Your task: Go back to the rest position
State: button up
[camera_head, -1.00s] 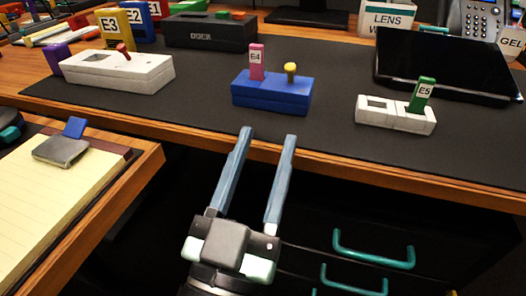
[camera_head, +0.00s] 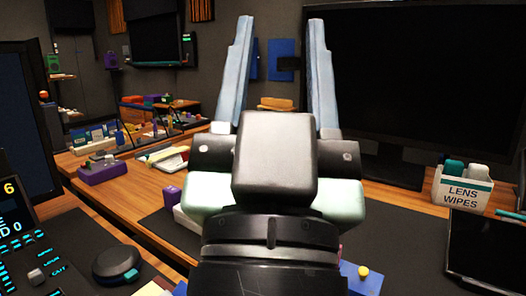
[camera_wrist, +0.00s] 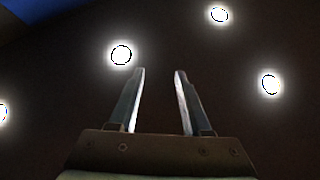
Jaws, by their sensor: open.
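My gripper (camera_head: 278,72) stands upright in the middle of the head view, its two blue-grey fingers pointing up and apart. Nothing is between the fingers. In the wrist view my gripper (camera_wrist: 158,85) is also open and empty, facing a dark ceiling with several bright round lights. My gripper and wrist hide much of the desk behind them. Part of a blue block with a yellow knob (camera_head: 363,271) shows at the lower right of my wrist.
A large dark monitor (camera_head: 420,80) stands right of my gripper. A lens wipes box (camera_head: 462,190) and a dark tablet (camera_head: 490,250) are at the right. A control panel (camera_head: 30,240) is at lower left, beside a round black device (camera_head: 117,262). The air around the fingers looks free.

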notch_tip(320, 180, up, 42)
jog(key=s+a+n+t+y+p, duration=0.1)
jog(key=y+p, duration=0.1)
jog(key=p, duration=3.6)
jog(key=shift+s+a+n, duration=0.15)
jog(key=shift+s+n, duration=0.05)
jog(key=shift+n, duration=0.1)
